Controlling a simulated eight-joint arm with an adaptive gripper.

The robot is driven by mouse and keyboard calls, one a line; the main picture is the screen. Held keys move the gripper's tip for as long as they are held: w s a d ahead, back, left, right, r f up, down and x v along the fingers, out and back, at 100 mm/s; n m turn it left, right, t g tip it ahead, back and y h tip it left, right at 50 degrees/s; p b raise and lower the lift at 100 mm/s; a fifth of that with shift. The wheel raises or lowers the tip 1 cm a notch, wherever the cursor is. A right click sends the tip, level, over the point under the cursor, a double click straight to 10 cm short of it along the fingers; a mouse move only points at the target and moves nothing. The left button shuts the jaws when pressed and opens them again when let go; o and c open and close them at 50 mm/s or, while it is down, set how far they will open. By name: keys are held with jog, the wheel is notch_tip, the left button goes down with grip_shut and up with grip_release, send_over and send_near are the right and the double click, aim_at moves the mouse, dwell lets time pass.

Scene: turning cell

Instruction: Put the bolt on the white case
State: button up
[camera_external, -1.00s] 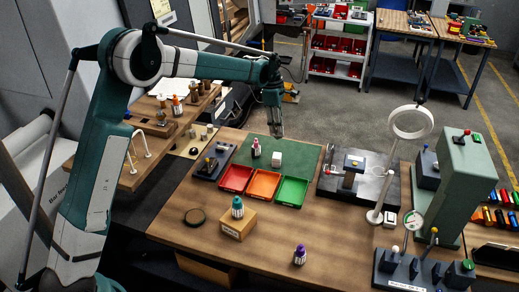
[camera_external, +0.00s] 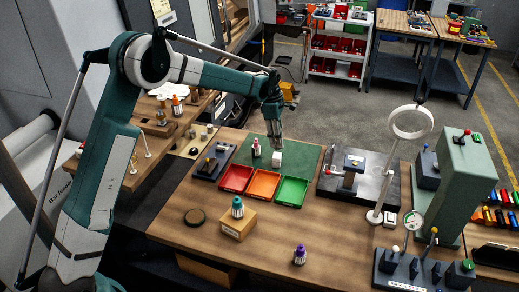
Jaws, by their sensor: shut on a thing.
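A small white block (camera_external: 277,160), which looks like the white case, sits on the green mat at the back of the bench. My gripper (camera_external: 278,143) points straight down right above it, its fingertips close to the top of the block. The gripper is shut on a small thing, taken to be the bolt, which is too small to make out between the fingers. I cannot tell whether the held thing touches the block.
A dark red bottle (camera_external: 256,147) stands on the green mat (camera_external: 308,157) just left of the block. Red (camera_external: 235,179), orange (camera_external: 264,184) and green (camera_external: 291,191) trays lie in front. A dark fixture plate (camera_external: 340,185) is to the right.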

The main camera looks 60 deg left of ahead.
jog(key=shift+f, duration=0.15)
jog(key=shift+f, duration=1.75)
jog(key=shift+f, duration=0.15)
jog(key=o, duration=1.1)
jog(key=shift+r, duration=0.25)
jog(key=r, duration=0.4)
jog(key=s+a+r, duration=0.1)
jog(key=r, duration=0.6)
jog(key=shift+s+a+r, duration=0.15)
jog(key=shift+r, duration=0.2)
